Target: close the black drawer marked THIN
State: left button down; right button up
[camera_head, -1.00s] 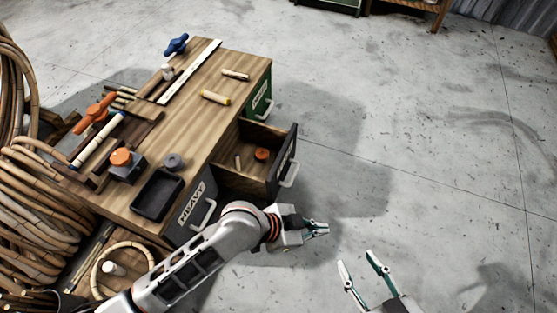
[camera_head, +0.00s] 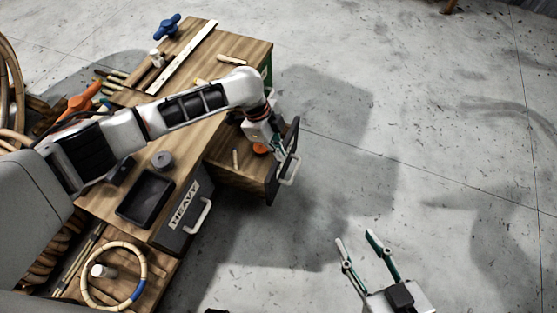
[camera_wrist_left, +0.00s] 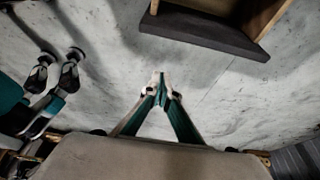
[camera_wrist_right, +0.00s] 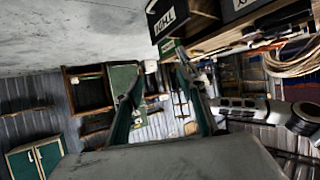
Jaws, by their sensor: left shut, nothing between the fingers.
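The black-fronted drawer (camera_head: 275,185) stands pulled out of the wooden workbench in the head view, with a pale bar handle on its front. Its label is turned away there; an upside-down THIN label shows on the dark front (camera_wrist_right: 168,28) in the right wrist view. My left arm reaches across the bench. My left gripper (camera_head: 281,152) is shut and empty, over or beside the drawer's front panel; contact cannot be told. In the left wrist view the closed fingertips (camera_wrist_left: 160,80) appear apart from the dark panel (camera_wrist_left: 205,35). My right gripper (camera_head: 355,241) is open and empty over the floor.
An orange round piece (camera_head: 260,149) lies in the drawer. The grey HEAVY drawer (camera_head: 185,214) is shut beside it. A black tray (camera_head: 146,197), a blue clamp (camera_head: 167,27) and rattan pieces lie on the bench top (camera_head: 190,140). The floor to the right is clear.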

pick_arm(q)
jog(key=s+b+x, duration=0.1)
jog(key=b+x, duration=0.3)
jog(key=x, duration=0.7)
jog(key=shift+w+a+r, duration=0.2)
jog(key=shift+w+a, duration=0.15)
jog(key=shift+a, duration=0.35)
jog(key=shift+w+a+r, duration=0.15)
jog(key=shift+w+a, duration=0.25)
jog(key=shift+a, duration=0.25)
jog(key=shift+w+a+r, duration=0.2)
jog(key=shift+w+a, duration=0.15)
jog(key=shift+a, duration=0.35)
pick_arm(e)
jog(key=shift+s+a+m+t+y, duration=0.2)
jog(key=shift+a+m, duration=0.55)
jog(key=shift+a, duration=0.3)
jog(key=shift+s+a+m+t+y, duration=0.1)
jog(key=shift+s+a+m+y, duration=0.1)
jog(key=shift+a+m, duration=0.7)
pick_arm(q)
jog(key=shift+a, duration=0.1)
pick_arm(e)
jog(key=shift+a, duration=0.1)
